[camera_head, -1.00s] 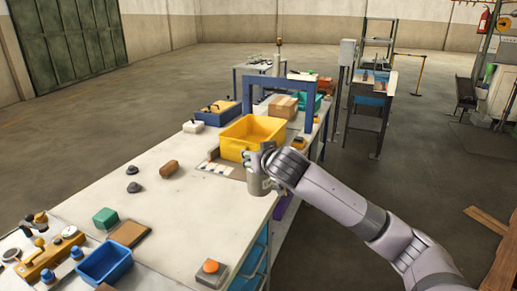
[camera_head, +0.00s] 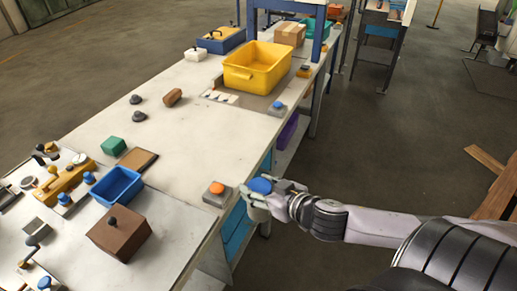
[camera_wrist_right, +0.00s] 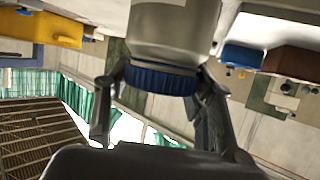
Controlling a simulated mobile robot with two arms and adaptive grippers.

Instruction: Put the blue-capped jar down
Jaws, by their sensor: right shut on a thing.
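The blue-capped jar shows its blue cap (camera_head: 260,186) on top and a pale body just below it in the head view. My right gripper (camera_head: 264,197) is shut around the jar, near the bench's right edge. Fingers and hand hide much of the body. In the right wrist view the jar's grey body (camera_wrist_right: 172,35) and ribbed blue cap (camera_wrist_right: 160,78) lie between the two fingers. I cannot tell whether the jar's base touches anything. My left gripper is not in view.
The pale bench (camera_head: 205,140) has free room in its middle. An orange-button box (camera_head: 216,194) stands just left of the jar. A blue bin (camera_head: 118,186) and a brown box (camera_head: 118,233) are farther left. A yellow bin (camera_head: 257,66) stands farther back.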

